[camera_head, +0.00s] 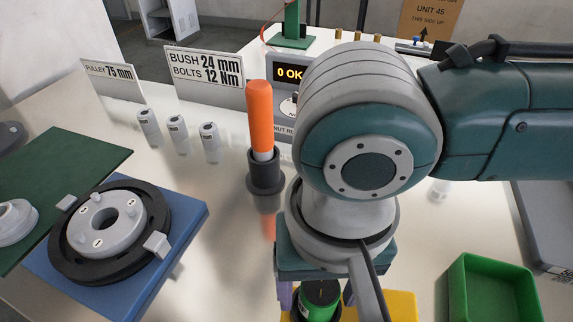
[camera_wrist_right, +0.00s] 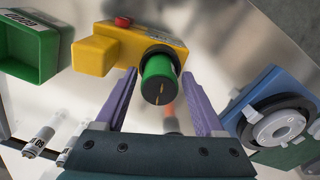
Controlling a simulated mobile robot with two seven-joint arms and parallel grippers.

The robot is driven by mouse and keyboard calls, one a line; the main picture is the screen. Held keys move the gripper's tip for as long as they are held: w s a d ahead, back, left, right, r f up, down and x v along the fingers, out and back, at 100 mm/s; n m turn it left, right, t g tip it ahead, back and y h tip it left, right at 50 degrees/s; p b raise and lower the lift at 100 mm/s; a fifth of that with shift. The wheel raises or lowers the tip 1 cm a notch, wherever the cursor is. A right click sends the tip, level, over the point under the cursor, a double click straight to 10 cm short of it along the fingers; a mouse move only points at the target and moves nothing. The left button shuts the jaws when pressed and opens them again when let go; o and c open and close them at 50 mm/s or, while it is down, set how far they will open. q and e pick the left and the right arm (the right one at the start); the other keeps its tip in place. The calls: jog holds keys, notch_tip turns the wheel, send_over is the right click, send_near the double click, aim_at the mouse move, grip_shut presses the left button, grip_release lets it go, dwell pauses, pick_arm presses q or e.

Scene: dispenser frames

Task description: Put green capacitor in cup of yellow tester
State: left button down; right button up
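The green capacitor (camera_head: 318,311) has a dark top with two pins, seen end-on in the right wrist view (camera_wrist_right: 157,70). It appears to sit upright in the dark round cup (camera_wrist_right: 165,50) of the yellow tester (camera_wrist_right: 98,56), which also shows at the bottom of the head view (camera_head: 402,306). How deep it sits is hidden. My right gripper (camera_head: 318,295) is above the tester, its purple fingers (camera_wrist_right: 160,74) on either side of the capacitor. The fingers are open, with a visible gap on both sides. My left gripper is not in view.
A green bin (camera_head: 460,290) stands right of the tester. An orange-handled tool (camera_head: 260,103) stands in a black holder (camera_head: 265,180) behind. A blue fixture (camera_head: 185,243) with a dark ring is at left. Several small white cylinders (camera_head: 177,127) stand further back. My right arm hides the middle.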

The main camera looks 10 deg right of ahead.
jog(key=shift+o, duration=0.7)
notch_tip(320, 180, up, 12)
jog(key=shift+f+p, duration=0.15)
jog(key=shift+p, duration=0.7)
jog(key=s+a+f+n+t+y, duration=0.1)
jog(key=s+a+n+t+y, duration=0.15)
jog(key=a+n+y, duration=0.2)
jog(key=s+d+f+h, duration=0.2)
jog(key=d, duration=0.5)
jog(key=s+d+f+t+h, duration=0.1)
jog(key=s+d+f+h, duration=0.1)
jog(key=d, duration=0.6)
jog(key=shift+s+f, duration=0.3)
jog(key=shift+s, duration=0.45)
